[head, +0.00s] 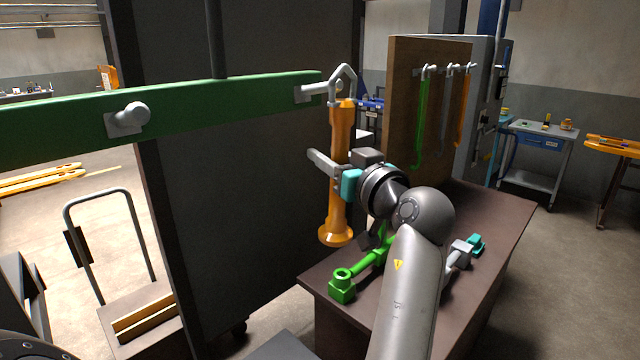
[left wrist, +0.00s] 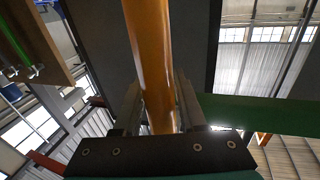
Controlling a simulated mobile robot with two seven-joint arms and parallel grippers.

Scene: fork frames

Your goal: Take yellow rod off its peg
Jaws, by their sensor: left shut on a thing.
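The yellow rod (head: 339,130), orange-yellow with a flared lower end, hangs upright at the right end of a green beam (head: 230,95). A grey metal loop (head: 343,76) tops it. The loop is at the outer end of the peg (head: 318,88); I cannot tell whether the peg still passes through it. My left gripper (head: 336,172) is shut on the rod around its middle. In the left wrist view the rod (left wrist: 150,50) runs between the two fingers (left wrist: 158,98). The loop and peg are not clear there. My right gripper is not in view.
A second peg (head: 128,117) on the beam is empty. Below right, a dark table (head: 500,215) holds a green tool (head: 342,286) and a grey-and-teal one (head: 462,252). A brown board (head: 400,110) with hanging tools stands behind. A trolley (head: 70,215) is at left.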

